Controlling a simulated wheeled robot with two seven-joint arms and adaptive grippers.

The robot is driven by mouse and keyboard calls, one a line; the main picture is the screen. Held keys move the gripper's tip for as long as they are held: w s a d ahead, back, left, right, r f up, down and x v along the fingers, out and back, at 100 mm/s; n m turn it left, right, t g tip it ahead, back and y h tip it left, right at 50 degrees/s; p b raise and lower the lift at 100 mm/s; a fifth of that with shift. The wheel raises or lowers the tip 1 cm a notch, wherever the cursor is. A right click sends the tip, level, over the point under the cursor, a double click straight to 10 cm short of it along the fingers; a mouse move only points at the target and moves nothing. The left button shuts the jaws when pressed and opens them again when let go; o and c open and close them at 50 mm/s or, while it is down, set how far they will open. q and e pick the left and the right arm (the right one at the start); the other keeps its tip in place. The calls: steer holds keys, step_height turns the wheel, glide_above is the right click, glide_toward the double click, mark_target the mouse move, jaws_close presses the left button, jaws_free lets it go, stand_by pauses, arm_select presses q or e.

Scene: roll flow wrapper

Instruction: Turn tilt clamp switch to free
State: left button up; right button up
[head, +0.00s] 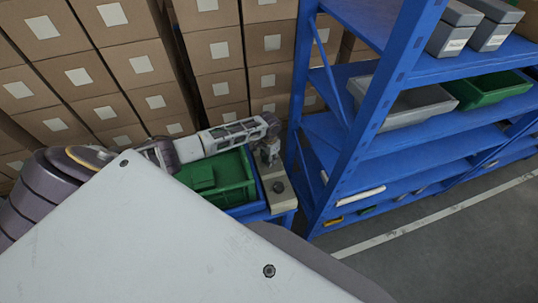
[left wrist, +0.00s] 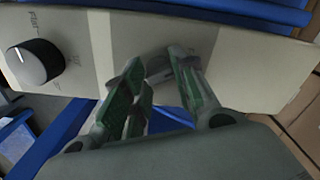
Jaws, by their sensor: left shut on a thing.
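A beige control box (head: 277,189) stands beside a green bin in the head view, with a dark round knob on it. In the left wrist view its pale panel (left wrist: 250,62) fills the upper part, and a black knob with a white pointer mark (left wrist: 35,62) is at the left; the lettering around it is hard to read. My left gripper (head: 270,153) is above the far end of the box. In the left wrist view its green-padded fingers (left wrist: 155,92) are shut on a small grey switch (left wrist: 157,64) on the panel, partly hidden by them. My right gripper is not in view.
The green bin (head: 232,182) sits under my left forearm, left of the box. A blue shelf rack (head: 350,140) with grey and green bins rises close to the right. Stacked cartons (head: 215,60) stand behind. Grey floor is clear at lower right.

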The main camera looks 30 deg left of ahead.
arm_select(q)
steer(key=o, duration=1.1)
steer(key=shift+c, duration=0.2)
steer(key=shift+r, duration=0.2)
step_height(320, 180, up, 12)
steer(key=shift+f, duration=0.15)
stand_by(0.5)
